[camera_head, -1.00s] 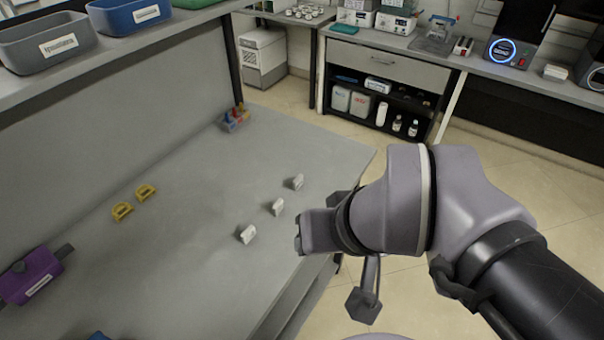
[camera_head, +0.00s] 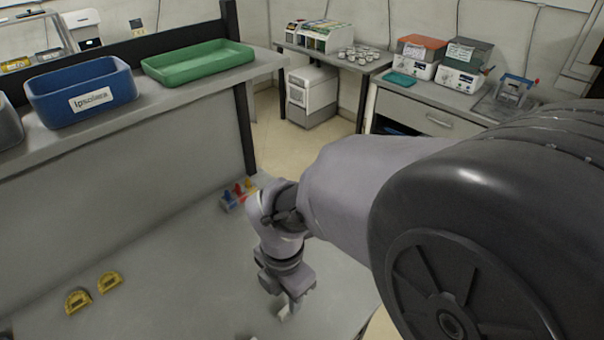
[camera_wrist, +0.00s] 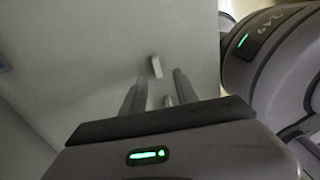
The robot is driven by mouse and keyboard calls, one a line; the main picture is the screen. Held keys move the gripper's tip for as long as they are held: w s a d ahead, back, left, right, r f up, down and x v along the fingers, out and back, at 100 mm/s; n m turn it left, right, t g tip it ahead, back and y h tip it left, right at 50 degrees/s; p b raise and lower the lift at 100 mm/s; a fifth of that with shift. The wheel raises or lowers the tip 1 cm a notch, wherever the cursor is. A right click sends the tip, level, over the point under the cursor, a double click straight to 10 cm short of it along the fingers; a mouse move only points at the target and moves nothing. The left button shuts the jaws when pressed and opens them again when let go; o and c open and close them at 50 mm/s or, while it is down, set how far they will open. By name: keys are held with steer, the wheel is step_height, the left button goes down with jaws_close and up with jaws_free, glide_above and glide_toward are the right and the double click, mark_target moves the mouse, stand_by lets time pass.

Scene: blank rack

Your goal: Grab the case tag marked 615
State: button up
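Small white case tags stand on the grey bench. In the head view one tag (camera_head: 286,312) shows just below my gripper (camera_head: 291,297); the others are hidden by my arm or cut off by the frame. In the wrist view my gripper (camera_wrist: 160,79) has its two fingers apart. One tag (camera_wrist: 156,66) shows just beyond the fingertips, and another (camera_wrist: 168,101) shows lower, between the fingers near the right one. I cannot tell whether either is touched. No number is readable, so I cannot tell which tag is 615.
Two yellow pieces (camera_head: 94,292) lie on the bench at left. A small holder with red, blue and yellow parts (camera_head: 237,194) stands near the back. A shelf above carries a blue bin (camera_head: 82,112) and a green tray (camera_head: 197,77). The bench between is clear.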

mark_target(286, 308)
step_height(286, 308, down, 2)
steer(key=shift+s, duration=0.1)
steer(key=f+b, duration=0.2)
steer(key=f, duration=0.1)
steer(key=f+b, duration=0.1)
steer(key=f, duration=0.1)
steer(key=shift+w+a+f+b, duration=0.1)
steer(key=shift+w+a+b, duration=0.1)
steer(key=shift+w+b, duration=0.1)
steer(key=shift+r, duration=0.2)
steer(key=shift+c, duration=0.3)
jaws_close()
